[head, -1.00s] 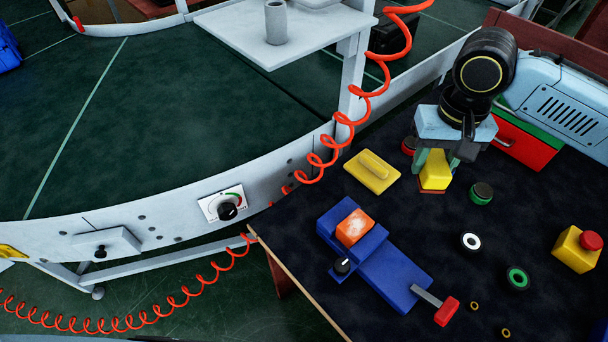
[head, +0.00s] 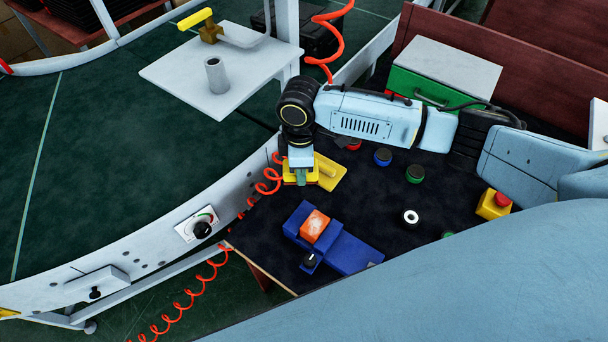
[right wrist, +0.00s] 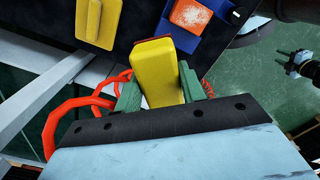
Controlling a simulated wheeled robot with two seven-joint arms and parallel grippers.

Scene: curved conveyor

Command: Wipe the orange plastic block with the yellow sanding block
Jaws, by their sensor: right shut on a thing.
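The orange plastic block (head: 314,226) sits in a blue vise (head: 343,252) on the dark table. Its top carries a whitish smear, also visible on the orange block in the right wrist view (right wrist: 190,14). My right gripper (head: 299,177) is shut on the yellow sanding block (head: 291,180), a yellow body with a reddish base. In the right wrist view the yellow sanding block (right wrist: 157,72) sits between the green fingers, apart from the orange block. In the head view it is up and left of the orange block, near the table's left edge. My left gripper is not in view.
A yellow handled float (head: 328,174) lies just right of my right gripper. A coiled red hose (head: 268,182) hangs close on the left, by the conveyor rim (head: 150,255). Several round buttons and a yellow-red emergency stop (head: 493,204) are at the right.

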